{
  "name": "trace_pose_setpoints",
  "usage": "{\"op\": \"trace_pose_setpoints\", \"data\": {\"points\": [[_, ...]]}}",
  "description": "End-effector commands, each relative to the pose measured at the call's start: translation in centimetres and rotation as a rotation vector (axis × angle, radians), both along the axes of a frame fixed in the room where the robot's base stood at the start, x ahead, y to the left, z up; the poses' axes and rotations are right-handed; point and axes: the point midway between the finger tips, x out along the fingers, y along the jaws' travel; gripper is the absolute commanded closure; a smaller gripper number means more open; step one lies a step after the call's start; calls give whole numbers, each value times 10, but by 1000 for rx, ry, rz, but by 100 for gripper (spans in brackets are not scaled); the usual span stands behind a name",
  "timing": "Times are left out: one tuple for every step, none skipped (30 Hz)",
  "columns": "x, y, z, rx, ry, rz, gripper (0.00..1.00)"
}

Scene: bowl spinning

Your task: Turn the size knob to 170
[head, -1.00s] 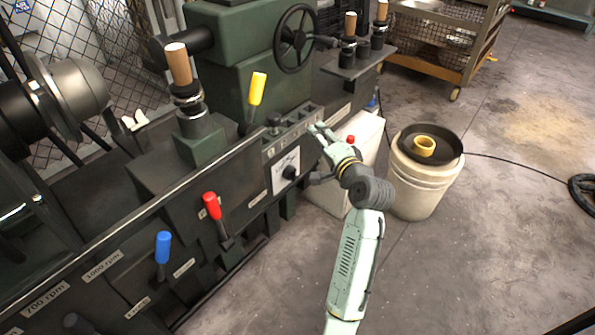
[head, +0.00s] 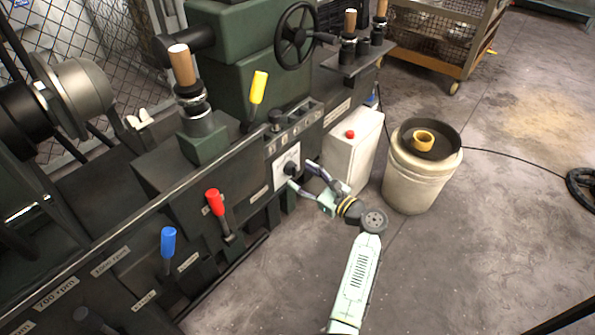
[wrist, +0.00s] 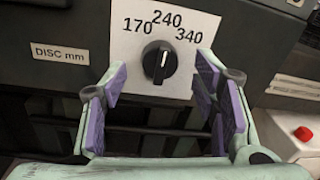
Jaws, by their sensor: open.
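The size knob (wrist: 160,62) is a black round dial with a white pointer line, on a white plate (wrist: 196,20) marked 170, 240 and 340, beside a "DISC mm" label (wrist: 60,53). Its pointer line stands nearly upright, toward 240. In the head view the knob (head: 291,168) sits on the machine's front. My gripper (head: 300,174) is in front of it. In the wrist view my gripper (wrist: 160,88) is open, its purple-padded fingers spread left and right of the knob and a little below it. The fingers do not appear to touch the knob.
A white box with a red button (head: 350,134) stands right of the gripper. Beyond it is a white bucket (head: 415,185). Red (head: 214,203), blue (head: 168,243) and yellow (head: 258,87) levers stick out of the machine. The floor in front is clear.

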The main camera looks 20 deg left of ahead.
Motion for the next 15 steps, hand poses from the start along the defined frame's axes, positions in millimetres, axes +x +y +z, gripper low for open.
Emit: {"op": "trace_pose_setpoints", "data": {"points": [[3,8,1,-1,0,3,45],[5,11,1,0,0,2,45],[6,15,1,-1,-1,2,45],[8,17,1,-1,-1,2,45],[9,19,1,-1,-2,1,45],[10,21,0,-1,-2,0,45],[10,23,0,-1,-2,0,45],[11,24,0,-2,-1,0,45],[11,24,0,-2,-1,0,45],[11,25,0,-2,-1,0,45],[11,25,0,-2,-1,0,45],[11,25,0,-2,-1,0,45],[11,25,0,-2,-1,0,45],[11,25,0,-2,-1,0,45],[11,25,0,-2,-1,0,45]]}}
